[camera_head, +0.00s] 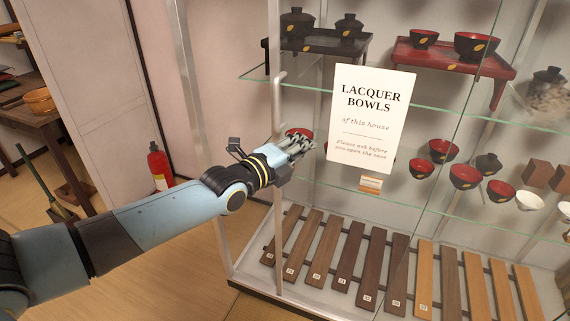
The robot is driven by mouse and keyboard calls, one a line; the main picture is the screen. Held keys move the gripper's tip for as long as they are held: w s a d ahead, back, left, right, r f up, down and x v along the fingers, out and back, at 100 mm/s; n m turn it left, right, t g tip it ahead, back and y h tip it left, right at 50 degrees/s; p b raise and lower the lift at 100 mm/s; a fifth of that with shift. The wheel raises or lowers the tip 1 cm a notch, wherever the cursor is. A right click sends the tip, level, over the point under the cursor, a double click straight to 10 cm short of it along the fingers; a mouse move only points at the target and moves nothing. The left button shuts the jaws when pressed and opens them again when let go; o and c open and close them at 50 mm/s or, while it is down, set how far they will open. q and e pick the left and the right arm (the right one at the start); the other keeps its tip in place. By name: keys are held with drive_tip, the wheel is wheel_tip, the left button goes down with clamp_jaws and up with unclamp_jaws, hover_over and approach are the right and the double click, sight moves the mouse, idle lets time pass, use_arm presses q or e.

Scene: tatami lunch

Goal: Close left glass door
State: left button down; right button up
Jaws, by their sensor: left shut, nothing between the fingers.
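A glass display case (186,60) with a pale metal frame fills the middle and right. A vertical metal handle bar (277,105) shows near its left side, with a bent top end; I take it as the left glass door's. The clear glass is hard to make out, so I cannot tell how far that door stands open. My left gripper (306,147) is shut and empty, just right of the bar and partly in front of it. I cannot tell whether it touches the bar or glass. My right gripper is not in view.
A white sign (370,120) stands in front of the shelves. Lacquer bowls (444,151) sit on glass shelves, above wooden slats (325,250) at the bottom. A red fire extinguisher (159,166) and a wooden table (40,115) are at left.

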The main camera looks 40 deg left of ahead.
use_arm(q)
drive_tip(key=a, duration=0.2)
drive_tip(key=s+a+p, duration=0.1)
drive_tip(key=shift+s+a+r, duration=0.1)
drive_tip(key=shift+a+r, duration=0.25)
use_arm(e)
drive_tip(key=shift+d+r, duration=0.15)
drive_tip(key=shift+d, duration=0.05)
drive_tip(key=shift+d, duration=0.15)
use_arm(q)
drive_tip(key=shift+s+a, duration=0.2)
drive_tip(key=shift+a, duration=0.35)
drive_tip(key=s+a, duration=0.3)
drive_tip(key=a, duration=0.7)
drive_tip(key=s+a, duration=0.4)
drive_tip(key=a, duration=0.6)
drive_tip(key=shift+s+a, duration=0.15)
drive_tip(key=shift+a, duration=0.05)
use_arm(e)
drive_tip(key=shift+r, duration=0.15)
use_arm(q)
drive_tip(key=shift+r, duration=0.1)
